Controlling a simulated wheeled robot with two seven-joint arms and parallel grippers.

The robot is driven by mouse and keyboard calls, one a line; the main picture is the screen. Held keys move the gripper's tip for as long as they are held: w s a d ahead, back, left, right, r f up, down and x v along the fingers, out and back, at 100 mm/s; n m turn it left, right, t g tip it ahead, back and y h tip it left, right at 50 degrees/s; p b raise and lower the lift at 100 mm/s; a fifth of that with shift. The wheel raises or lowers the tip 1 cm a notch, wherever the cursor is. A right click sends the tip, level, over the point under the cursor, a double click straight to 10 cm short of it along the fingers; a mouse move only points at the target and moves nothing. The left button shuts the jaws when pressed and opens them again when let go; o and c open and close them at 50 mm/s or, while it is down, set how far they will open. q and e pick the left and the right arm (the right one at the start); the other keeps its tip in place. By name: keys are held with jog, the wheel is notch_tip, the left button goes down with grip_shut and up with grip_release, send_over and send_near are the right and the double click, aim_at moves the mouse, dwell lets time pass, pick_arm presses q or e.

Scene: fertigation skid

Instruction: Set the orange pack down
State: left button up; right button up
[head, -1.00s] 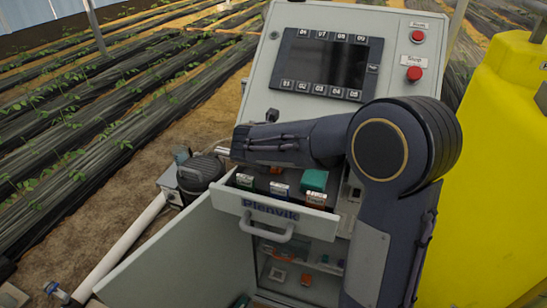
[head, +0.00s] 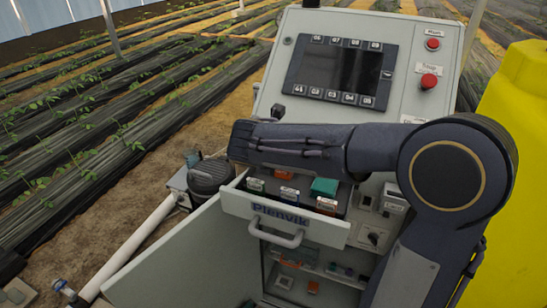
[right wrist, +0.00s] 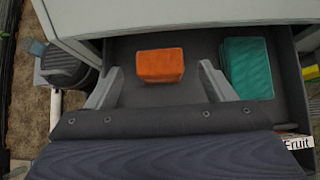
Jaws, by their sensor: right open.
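The orange pack (right wrist: 160,65) lies in the open drawer (head: 285,209), on its dark floor. It also shows partly below my right arm in the head view (head: 284,174). My right gripper (right wrist: 161,69) is open, with one finger on each side of the pack and a visible gap to each. In the head view its fingers are hidden by my arm. A teal pack (right wrist: 248,67) lies to the right of the right finger; it also shows in the head view (head: 324,187). My left gripper is not in view.
Labelled boxes, one green (head: 255,186) and one red-brown (head: 326,206), stand along the drawer front. A cabinet door (head: 190,260) hangs open below. The control panel (head: 340,70) rises behind, and a yellow tank (head: 515,150) stands at the right.

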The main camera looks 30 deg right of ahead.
jog(key=v, duration=0.6)
jog(key=shift+f, duration=0.1)
dwell(0.3)
